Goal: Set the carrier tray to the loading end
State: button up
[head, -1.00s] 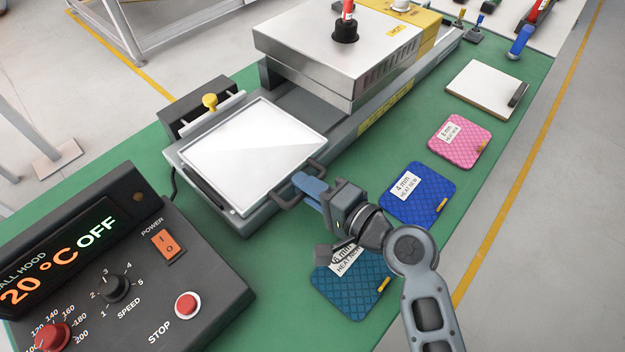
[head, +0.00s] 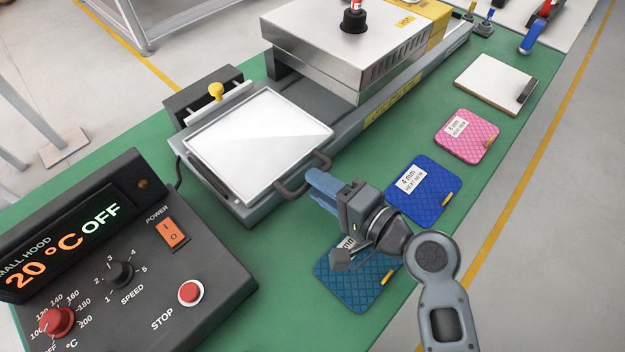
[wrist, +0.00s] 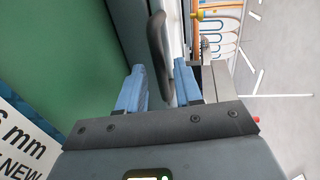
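The carrier tray (head: 262,140), a pale flat plate in a light frame, lies on the near end of the grey rail bed, out in front of the hood. Its dark loop handle (head: 298,187) sticks out at the tray's right side, toward my gripper. My gripper (head: 314,182) is close beside this handle. In the wrist view the blue fingertips (wrist: 158,76) are spread apart, with the dark handle (wrist: 157,40) showing in the gap between them. I see no contact, and cannot tell how deep the handle sits in the gap.
The metal hood (head: 345,45), labelled HOT, stands behind the tray on the rail. A control box (head: 125,250) reading 20 °C OFF is at front left. A teal board (head: 350,290) lies below my gripper; blue (head: 425,190) and pink (head: 467,136) boards lie to the right.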

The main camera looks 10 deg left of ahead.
jog(key=shift+b+v, duration=0.3)
jog(key=shift+v, duration=2.3)
